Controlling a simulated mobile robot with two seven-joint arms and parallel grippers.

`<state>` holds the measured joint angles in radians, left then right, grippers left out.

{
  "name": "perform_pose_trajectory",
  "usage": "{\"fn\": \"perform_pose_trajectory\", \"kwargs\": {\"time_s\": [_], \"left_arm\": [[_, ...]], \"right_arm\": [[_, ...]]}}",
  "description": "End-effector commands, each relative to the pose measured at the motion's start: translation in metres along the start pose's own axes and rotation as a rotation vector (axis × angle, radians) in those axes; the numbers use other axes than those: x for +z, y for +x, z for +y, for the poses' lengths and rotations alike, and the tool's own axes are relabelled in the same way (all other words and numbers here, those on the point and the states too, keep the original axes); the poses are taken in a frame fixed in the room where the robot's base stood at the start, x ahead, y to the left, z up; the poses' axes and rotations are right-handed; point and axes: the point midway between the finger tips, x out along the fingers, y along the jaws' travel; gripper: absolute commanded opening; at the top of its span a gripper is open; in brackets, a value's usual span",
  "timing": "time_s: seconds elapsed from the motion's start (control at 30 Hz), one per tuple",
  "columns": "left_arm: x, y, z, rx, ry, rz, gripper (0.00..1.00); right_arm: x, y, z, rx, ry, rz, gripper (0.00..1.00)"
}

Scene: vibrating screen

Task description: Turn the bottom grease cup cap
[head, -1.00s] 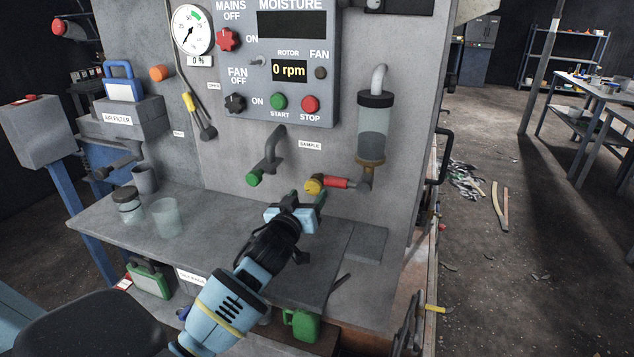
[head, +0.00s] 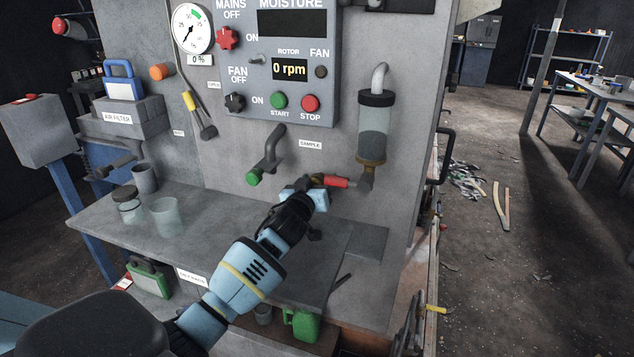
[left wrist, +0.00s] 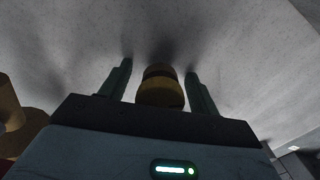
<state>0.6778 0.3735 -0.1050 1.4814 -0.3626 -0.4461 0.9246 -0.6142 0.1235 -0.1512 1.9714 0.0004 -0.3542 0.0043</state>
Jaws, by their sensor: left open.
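A yellow round cap (left wrist: 160,93) with a darker band shows in the left wrist view, standing out from the grey panel. I take it to be the grease cup cap. The fingers of my left gripper (left wrist: 159,78) stand on either side of it, open, with a narrow gap visible at each side. In the head view my left gripper (head: 308,191) is in front of the panel beside the red-handled fitting (head: 336,182) and covers the cap there. My right gripper is not in view.
A glass vessel (head: 374,125) with a bent pipe hangs just right of the gripper. A grey pipe with a green end (head: 254,177) sits to its left. Jars (head: 166,217) stand on the grey shelf (head: 215,249) below. The control box (head: 281,65) is above.

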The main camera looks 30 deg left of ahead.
Motion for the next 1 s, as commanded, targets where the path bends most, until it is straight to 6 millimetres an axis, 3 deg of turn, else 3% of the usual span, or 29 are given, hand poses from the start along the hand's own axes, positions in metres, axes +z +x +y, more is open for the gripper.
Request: {"fn": "perform_pose_trajectory", "kwargs": {"time_s": [0.1, 0.43, 0.73, 1.0], "left_arm": [[0.0, 0.0, 0.0, 0.0, 0.0, 0.0, 0.59], [0.0, 0.0, 0.0, 0.0, 0.0, 0.0, 0.17], [-0.001, 0.0, 0.0, 0.0, 0.048, 0.002, 0.17], [-0.002, 0.0, 0.001, 0.0, 0.213, 0.002, 0.17]], "right_arm": [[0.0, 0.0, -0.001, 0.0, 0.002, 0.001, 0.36], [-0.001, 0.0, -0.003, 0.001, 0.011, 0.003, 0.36], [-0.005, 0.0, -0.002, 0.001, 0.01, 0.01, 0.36], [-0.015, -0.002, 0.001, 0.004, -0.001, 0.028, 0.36]]}}
